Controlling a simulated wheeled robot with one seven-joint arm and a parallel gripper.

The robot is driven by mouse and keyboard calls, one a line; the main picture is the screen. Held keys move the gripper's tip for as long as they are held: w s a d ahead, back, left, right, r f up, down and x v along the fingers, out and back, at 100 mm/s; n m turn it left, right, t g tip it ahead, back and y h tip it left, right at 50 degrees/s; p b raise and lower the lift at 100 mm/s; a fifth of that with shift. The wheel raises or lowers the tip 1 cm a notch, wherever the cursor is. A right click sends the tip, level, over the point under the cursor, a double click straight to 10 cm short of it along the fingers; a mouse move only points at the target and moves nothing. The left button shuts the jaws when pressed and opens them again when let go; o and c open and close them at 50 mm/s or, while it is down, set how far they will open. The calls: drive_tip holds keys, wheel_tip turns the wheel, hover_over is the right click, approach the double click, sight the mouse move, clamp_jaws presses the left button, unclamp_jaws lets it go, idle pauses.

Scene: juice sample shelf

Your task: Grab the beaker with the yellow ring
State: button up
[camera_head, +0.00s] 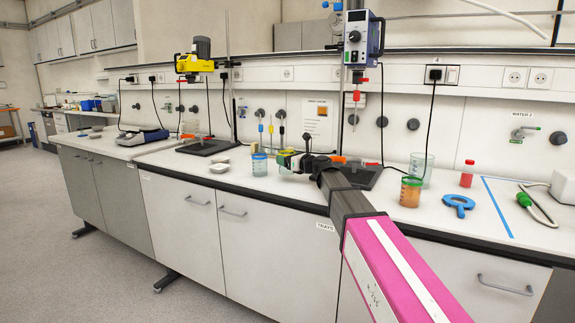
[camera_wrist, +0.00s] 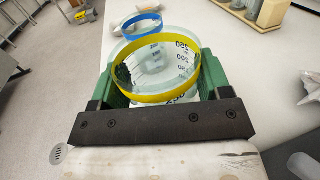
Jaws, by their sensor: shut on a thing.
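The beaker with the yellow ring (camera_wrist: 158,98) is clear glass with printed volume marks. In the wrist view it sits between the two green fingers of my gripper (camera_wrist: 158,75), which are shut on it from both sides. In the head view my gripper (camera_head: 290,160) is low over the front of the bench, and the held beaker is mostly hidden by it. I cannot tell whether the beaker's base touches the bench. A beaker with a blue ring (camera_wrist: 142,25) stands just beyond it; it also shows in the head view (camera_head: 259,165), left of my gripper.
Small white dishes (camera_head: 219,167) lie left of the blue-ringed beaker. Stands with dark bases (camera_head: 205,146) are behind.

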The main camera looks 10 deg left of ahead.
drive_tip(key=s+a+r, duration=0.6)
drive_tip(key=s+r, duration=0.1)
drive_tip(key=s, duration=0.2)
drive_tip(key=shift+s+a+r, duration=0.15)
drive_tip(key=shift+a+r, duration=0.25)
idle(0.4)
